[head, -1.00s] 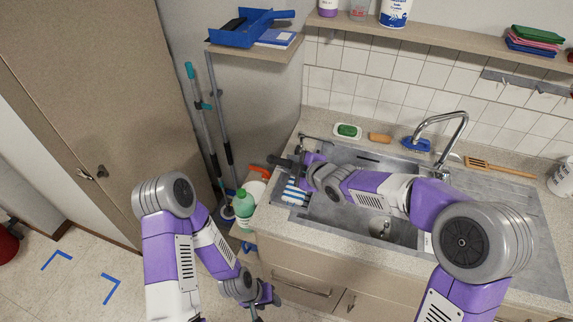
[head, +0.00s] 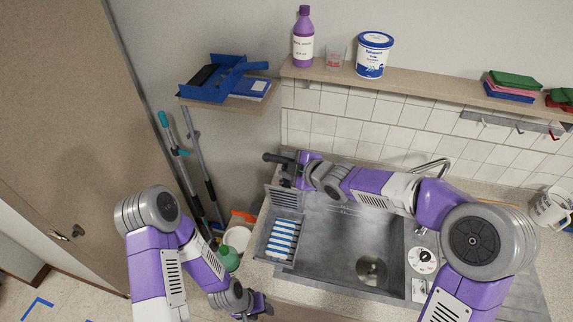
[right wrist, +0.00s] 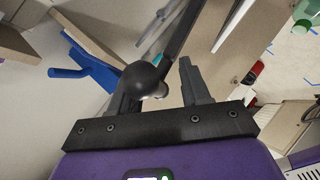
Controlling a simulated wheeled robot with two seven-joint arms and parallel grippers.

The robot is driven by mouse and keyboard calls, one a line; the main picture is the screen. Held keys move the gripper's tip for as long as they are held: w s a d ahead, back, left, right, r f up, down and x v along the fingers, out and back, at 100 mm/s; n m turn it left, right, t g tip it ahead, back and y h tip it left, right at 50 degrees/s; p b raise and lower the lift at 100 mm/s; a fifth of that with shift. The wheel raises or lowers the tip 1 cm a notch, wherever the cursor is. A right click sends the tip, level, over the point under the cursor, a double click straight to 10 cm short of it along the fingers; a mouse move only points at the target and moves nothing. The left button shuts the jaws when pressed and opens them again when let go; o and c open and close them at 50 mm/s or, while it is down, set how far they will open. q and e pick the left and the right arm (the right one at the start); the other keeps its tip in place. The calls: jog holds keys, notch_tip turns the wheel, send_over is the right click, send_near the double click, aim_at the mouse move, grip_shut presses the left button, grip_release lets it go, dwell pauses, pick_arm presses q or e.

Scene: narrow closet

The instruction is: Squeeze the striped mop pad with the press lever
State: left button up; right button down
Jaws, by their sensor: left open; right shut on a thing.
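The striped mop pad (head: 284,238), blue and white, lies in the grey press tray (head: 270,257) at the left end of the sink. A slotted grey press plate (head: 285,199) stands raised behind the pad, which is uncovered. The dark lever handle (head: 272,158) sticks out to the left at the top. My right gripper (head: 289,165) is shut on the lever; in the right wrist view the round dark lever end (right wrist: 143,79) sits between its fingers (right wrist: 158,75). My left gripper (head: 262,305) is open and empty, low in front of the counter.
The sink basin (head: 345,240) is empty. A green bottle (head: 230,255) stands left of the press. Mop poles (head: 180,160) lean in the corner. A shelf (head: 430,88) with a purple bottle (head: 303,40) and white tub (head: 373,55) runs above, beside a small shelf holding a blue dustpan (head: 220,72).

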pick_arm(q)
jog(key=shift+w+r, duration=0.1)
jog(key=shift+w, duration=0.1)
pick_arm(e)
jog(key=shift+w+d+f, duration=0.25)
jog(key=shift+d+f, duration=0.1)
jog(key=shift+f, duration=0.05)
jog(key=c, duration=1)
grip_release()
jog(key=shift+o, duration=0.2)
jog(key=shift+w, duration=0.25)
pick_arm(q)
jog(key=shift+w, duration=0.2)
pick_arm(e)
jog(key=shift+a+r, duration=0.1)
jog(key=shift+r, duration=0.1)
